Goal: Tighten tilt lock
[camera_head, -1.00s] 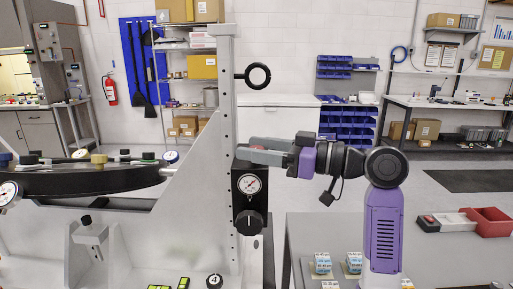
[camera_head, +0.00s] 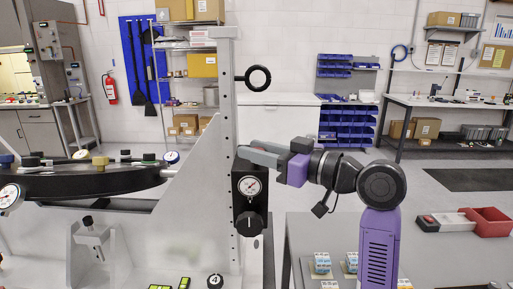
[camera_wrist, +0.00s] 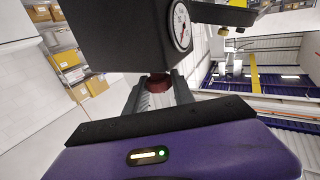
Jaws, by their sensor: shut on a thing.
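A black block with a white dial gauge (camera_head: 250,186) is mounted on the perforated grey upright (camera_head: 228,110); a black knob (camera_head: 250,223) sits below the dial. My gripper (camera_head: 246,153) reaches in from the right at the block's top edge. In the wrist view, the fingers (camera_wrist: 158,88) are shut on a small dark red knob (camera_wrist: 158,80) beside the black block (camera_wrist: 115,40). Most of this knob is hidden by the fingers, and it is hidden in the head view. I cannot tell for sure that it is the tilt lock.
A round black mirror mount (camera_head: 90,183) with several knobs is at left. A grey table (camera_head: 450,255) at right bears a red bin (camera_head: 487,222) and small boxes (camera_head: 322,262).

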